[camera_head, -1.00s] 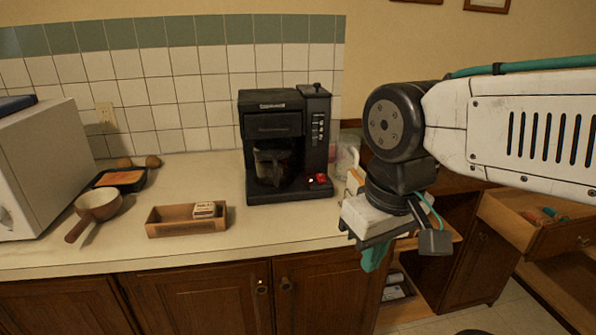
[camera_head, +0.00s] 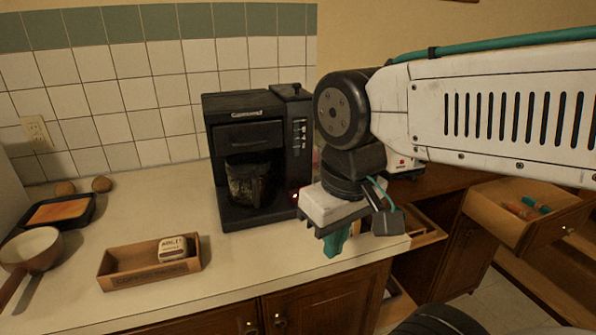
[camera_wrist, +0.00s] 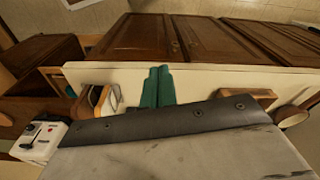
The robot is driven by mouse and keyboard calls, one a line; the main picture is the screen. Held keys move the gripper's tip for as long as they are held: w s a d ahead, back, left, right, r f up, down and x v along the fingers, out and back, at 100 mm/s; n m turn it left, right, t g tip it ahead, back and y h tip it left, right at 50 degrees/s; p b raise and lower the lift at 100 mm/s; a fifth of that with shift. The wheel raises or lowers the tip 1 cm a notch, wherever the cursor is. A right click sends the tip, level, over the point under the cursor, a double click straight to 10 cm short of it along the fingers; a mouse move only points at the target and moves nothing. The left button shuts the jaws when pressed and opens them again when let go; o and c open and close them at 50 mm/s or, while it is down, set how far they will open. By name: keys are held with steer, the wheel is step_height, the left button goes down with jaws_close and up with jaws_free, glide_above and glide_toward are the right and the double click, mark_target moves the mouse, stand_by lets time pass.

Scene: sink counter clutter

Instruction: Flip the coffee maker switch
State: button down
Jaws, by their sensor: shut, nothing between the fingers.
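The black coffee maker (camera_head: 228,140) stands upright on the counter against the tiled wall, with its glass carafe (camera_head: 247,183) inside. A small red glow (camera_head: 296,195) shows at the right of its base; the switch area there is mostly hidden behind my wrist. My gripper (camera_head: 336,245) has its teal fingers pointing down, in front and to the right of the coffee maker, near the counter's front edge. In the wrist view the fingers (camera_wrist: 157,87) are together and empty. I cannot make out the coffee maker in the wrist view.
A wooden box (camera_head: 122,279) holding a small white box (camera_head: 172,249) sits left of the coffee maker. A pan (camera_head: 30,255) and a dark tray (camera_head: 85,216) are farther left. A white appliance (camera_head: 403,166) stands behind my wrist. An open drawer (camera_head: 497,218) juts out at right.

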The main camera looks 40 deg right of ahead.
steer(key=w+d+r+m, duration=0.1)
steer(key=w+d, duration=0.4)
steer(key=w, duration=0.3)
steer(key=w+d+r+m+t, duration=0.1)
steer(key=w+d+r, duration=0.1)
steer(key=w+d, duration=0.3)
steer(key=w+d+r+m+t+h, duration=0.1)
steer(key=w+d, duration=0.4)
steer(key=w, duration=0.7)
steer(key=shift+d+r, duration=0.15)
steer(key=shift+d, duration=0.05)
steer(key=x, duration=1.4)
steer(key=shift+s+a, duration=0.1)
steer(key=shift+a, duration=0.05)
